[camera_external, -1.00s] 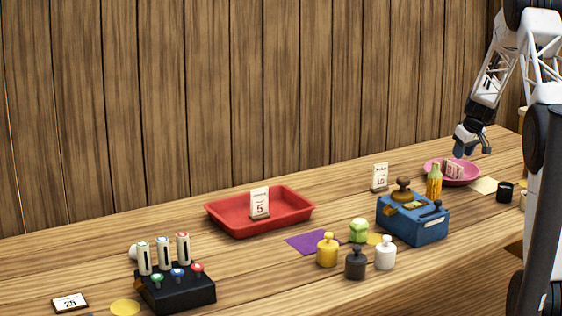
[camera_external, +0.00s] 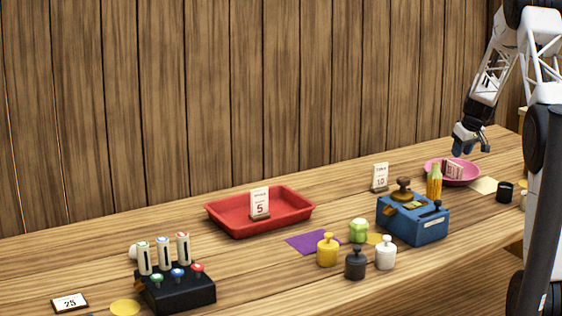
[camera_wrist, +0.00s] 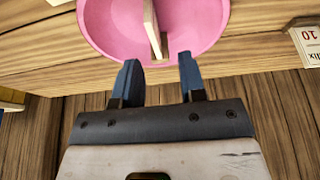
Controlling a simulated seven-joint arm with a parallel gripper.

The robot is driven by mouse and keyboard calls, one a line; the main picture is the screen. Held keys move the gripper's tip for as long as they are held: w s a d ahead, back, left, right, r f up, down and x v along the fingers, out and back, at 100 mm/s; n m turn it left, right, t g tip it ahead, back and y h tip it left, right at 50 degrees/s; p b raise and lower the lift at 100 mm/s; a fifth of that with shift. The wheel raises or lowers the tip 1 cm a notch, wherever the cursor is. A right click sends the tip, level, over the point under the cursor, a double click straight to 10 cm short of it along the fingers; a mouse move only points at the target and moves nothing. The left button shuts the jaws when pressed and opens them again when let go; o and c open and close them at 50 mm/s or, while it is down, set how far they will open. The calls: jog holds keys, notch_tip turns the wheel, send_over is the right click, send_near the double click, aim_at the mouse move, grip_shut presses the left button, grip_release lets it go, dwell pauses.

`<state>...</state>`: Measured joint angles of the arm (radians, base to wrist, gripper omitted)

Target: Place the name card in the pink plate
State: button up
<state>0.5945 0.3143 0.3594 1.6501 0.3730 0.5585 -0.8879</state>
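The pink plate (camera_external: 471,175) stands at the right end of the counter. A small white card with dark lettering, apparently the name card (camera_external: 453,168), stands in it. My gripper (camera_external: 472,149) is just above and behind the plate, apart from it. In the wrist view my gripper (camera_wrist: 158,60) is open, its two blue fingers spread with nothing between the tips. Beyond them, the card (camera_wrist: 152,28) stands edge-on inside the pink plate (camera_wrist: 200,25), near the rim closest to the fingers.
A corn cob (camera_external: 434,183) stands just left of the plate, with a blue scale (camera_external: 418,222) in front. A price card (camera_external: 380,177) marked 10 stands further left. A red tray (camera_external: 285,207) holds a card marked 5. A black cup (camera_external: 505,192) is to the right.

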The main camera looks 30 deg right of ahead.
jog(key=s+a+r, duration=0.5)
jog(key=a+r, duration=0.2)
jog(key=a, duration=0.3)
jog(key=s+a+r, duration=0.6)
jog(key=a, duration=0.4)
jog(key=s+a+r, duration=0.5)
jog(key=a+r, duration=0.2)
jog(key=a, duration=0.3)
jog(key=s+a, duration=0.5)
jog(key=s, duration=0.5)
jog(key=s+a+r+g, duration=0.1)
jog(key=s+a, duration=0.5)
jog(key=s, duration=0.4)
jog(key=s+a, duration=0.5)
jog(key=s, duration=0.5)
jog(key=shift+s+a+r, duration=0.15)
jog(key=shift+a+r, duration=0.2)
jog(key=shift+r, duration=0.05)
